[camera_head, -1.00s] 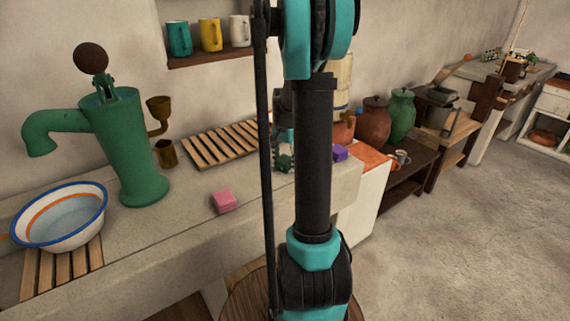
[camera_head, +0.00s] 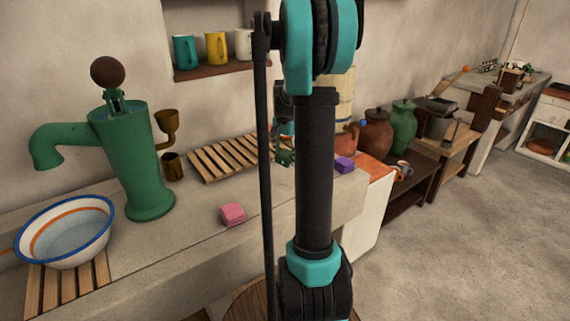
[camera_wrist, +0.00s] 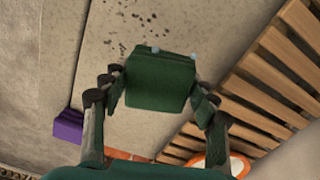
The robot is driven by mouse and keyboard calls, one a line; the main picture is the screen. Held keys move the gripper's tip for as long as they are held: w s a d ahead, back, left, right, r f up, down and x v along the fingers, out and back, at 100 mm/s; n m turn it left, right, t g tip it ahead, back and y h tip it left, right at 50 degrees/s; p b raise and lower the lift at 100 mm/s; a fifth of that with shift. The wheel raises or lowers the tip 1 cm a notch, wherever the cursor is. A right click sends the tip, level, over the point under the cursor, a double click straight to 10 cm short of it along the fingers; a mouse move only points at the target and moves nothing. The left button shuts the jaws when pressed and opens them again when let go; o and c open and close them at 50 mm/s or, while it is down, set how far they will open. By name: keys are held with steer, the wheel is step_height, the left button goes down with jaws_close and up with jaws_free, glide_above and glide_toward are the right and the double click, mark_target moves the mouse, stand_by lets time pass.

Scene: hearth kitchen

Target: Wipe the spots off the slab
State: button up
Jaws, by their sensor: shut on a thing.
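My gripper (camera_wrist: 155,100) is shut on a green block (camera_wrist: 160,82), which looks like a sponge, in the wrist view. The block is held over the pale stone slab (camera_wrist: 215,25); I cannot tell whether it touches. Small dark spots (camera_wrist: 120,46) lie on the slab just beyond the block, some close to its far edge. In the head view the slab (camera_head: 185,235) runs along the wall. My gripper (camera_head: 284,157) is near the slab's right end there, partly hidden by my arm. Spots cannot be made out in the head view.
A slatted wooden rack (camera_wrist: 265,85) lies right of my gripper in the wrist view. A purple block (camera_wrist: 66,126) is at left. In the head view, a pink block (camera_head: 233,214), green pump (camera_head: 140,165) and enamel basin (camera_head: 66,232) stand on the slab. Jars (camera_head: 376,132) stand beyond.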

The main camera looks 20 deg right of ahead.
steer(key=shift+r, duration=1.15)
steer(key=shift+r, duration=0.1)
